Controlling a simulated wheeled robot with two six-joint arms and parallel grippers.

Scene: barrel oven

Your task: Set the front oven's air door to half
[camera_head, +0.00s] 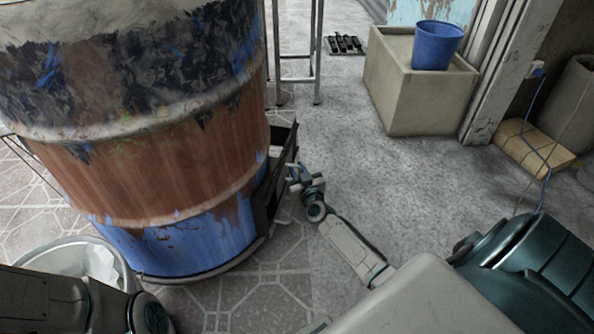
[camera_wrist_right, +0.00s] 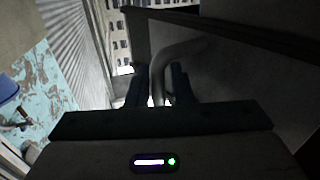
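The barrel oven (camera_head: 170,170), rusty with a blue lower band, fills the left of the head view. A dark metal door or frame (camera_head: 272,185) is on its lower right side. In the right wrist view a curved metal handle (camera_wrist_right: 158,70) rises between the two dark fingers of this gripper (camera_wrist_right: 160,88). A thin bright gap shows between the handle and the right finger, so the fingers look open around it. The door's setting cannot be read. My left gripper is out of view.
A concrete block (camera_head: 415,90) with a blue bucket (camera_head: 437,45) stands at the back right. A grey bin (camera_head: 85,262) is at the oven's lower left. A metal stand (camera_head: 297,80) is behind the oven. Grey floor (camera_head: 400,190) right of the oven is clear.

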